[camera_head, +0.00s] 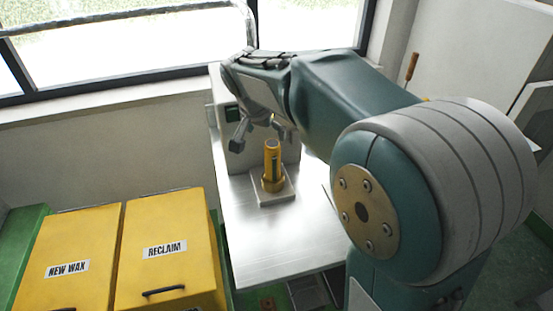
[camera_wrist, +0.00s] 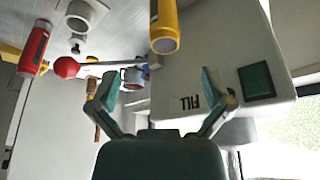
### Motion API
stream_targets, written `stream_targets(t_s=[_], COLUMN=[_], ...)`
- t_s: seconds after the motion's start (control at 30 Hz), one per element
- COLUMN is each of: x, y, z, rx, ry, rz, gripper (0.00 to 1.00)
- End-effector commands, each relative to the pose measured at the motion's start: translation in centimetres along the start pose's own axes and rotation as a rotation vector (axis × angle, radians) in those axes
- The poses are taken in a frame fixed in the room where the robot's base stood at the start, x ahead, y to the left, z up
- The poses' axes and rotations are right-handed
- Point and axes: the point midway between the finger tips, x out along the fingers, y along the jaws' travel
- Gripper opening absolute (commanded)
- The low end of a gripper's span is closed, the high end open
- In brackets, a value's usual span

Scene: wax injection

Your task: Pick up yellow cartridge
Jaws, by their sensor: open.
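The yellow cartridge (camera_head: 272,158) stands upright on a small pale block (camera_head: 277,199) on the metal bench in the head view. A dark strip runs down its side. In the wrist view the cartridge (camera_wrist: 164,28) shows at the top edge, beyond the fingertips, and is partly cut off. My gripper (camera_head: 261,129) is open and empty, above and slightly left of the cartridge in the head view. Its two fingers (camera_wrist: 158,84) are spread wide in the wrist view, with nothing between them in contact.
A pale machine marked FILL (camera_wrist: 218,60) with a dark green screen (camera_wrist: 256,80) stands close to the fingers. A red cylinder (camera_wrist: 35,47) and a red-knobbed lever (camera_wrist: 67,67) show at left. The bench's front (camera_head: 285,245) is clear. Yellow bins (camera_head: 168,250) stand left.

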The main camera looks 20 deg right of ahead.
Motion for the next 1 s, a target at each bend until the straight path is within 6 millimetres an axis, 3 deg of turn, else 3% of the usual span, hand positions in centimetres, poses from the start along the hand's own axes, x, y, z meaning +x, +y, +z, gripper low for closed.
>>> stream_targets(t_s=[0.17,0.43,1.0], x=[1.0,5.1,11.3], y=[-0.8,-0.8,-1.0], z=[-0.4,-0.4,-1.0], rx=[0.025,0.024,0.025], ry=[0.003,0.002,0.003], rz=[0.012,0.014,0.01], gripper=[1.0,1.0,1.0])
